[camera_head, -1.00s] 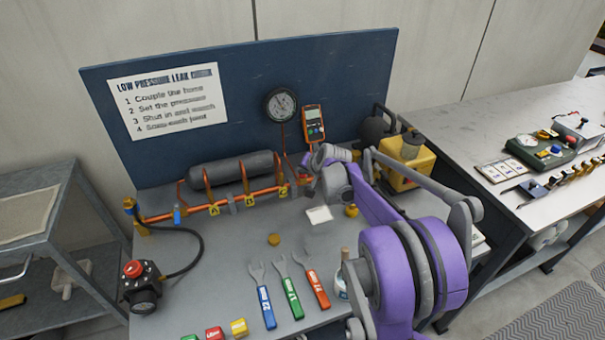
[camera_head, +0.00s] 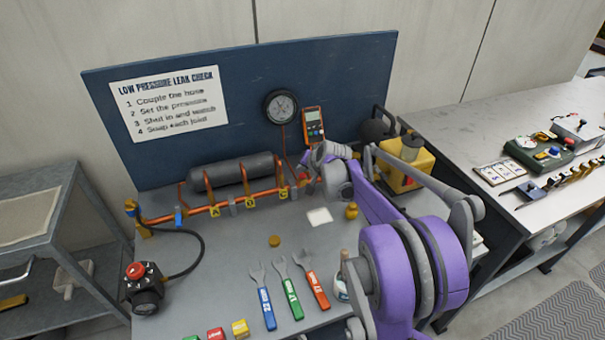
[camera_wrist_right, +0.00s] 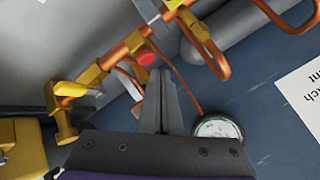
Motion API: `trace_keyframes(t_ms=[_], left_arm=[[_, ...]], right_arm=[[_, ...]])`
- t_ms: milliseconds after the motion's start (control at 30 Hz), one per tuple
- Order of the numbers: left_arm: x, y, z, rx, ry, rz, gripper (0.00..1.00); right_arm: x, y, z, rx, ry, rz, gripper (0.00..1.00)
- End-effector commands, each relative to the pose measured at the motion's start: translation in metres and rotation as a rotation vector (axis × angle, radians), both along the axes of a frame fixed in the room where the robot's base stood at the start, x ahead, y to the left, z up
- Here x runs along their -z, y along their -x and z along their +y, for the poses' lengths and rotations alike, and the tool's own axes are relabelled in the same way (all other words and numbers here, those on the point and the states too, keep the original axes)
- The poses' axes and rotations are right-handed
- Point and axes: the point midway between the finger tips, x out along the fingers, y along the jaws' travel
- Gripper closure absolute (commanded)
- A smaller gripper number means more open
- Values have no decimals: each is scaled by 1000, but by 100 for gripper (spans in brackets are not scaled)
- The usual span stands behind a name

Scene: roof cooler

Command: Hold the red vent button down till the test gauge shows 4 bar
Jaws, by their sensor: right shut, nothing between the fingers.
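The test gauge (camera_head: 281,106) is a round dial with a black rim on the blue back board; its reading is too small to make out. It also shows in the right wrist view (camera_wrist_right: 218,131). The red vent button (camera_wrist_right: 147,58) sits on the orange pipework in that view. My right gripper (camera_wrist_right: 159,72) is shut and empty, its fingertips close to the button; I cannot tell whether they touch it. In the head view my right gripper (camera_head: 309,162) is at the right end of the pipework, and my wrist largely hides that spot. My left gripper is not in view.
A grey cylinder (camera_head: 236,170) lies behind the orange pipe. A regulator with a red knob (camera_head: 135,270) stands front left, joined by a black hose. Several wrenches (camera_head: 289,295) lie in front. A yellow pump unit (camera_head: 408,165) stands right of my wrist.

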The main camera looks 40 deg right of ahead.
Motion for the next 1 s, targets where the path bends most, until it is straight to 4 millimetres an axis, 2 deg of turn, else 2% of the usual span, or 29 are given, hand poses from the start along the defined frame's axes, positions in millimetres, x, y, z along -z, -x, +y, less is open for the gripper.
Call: trace_keyframes(t_ms=[333,800,1000], left_arm=[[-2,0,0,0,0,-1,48],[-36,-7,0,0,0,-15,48],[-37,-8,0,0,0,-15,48]], right_arm=[[-3,0,0,1,1,-1,100],[-48,0,0,0,0,-1,100],[-50,0,0,0,0,0,100]])
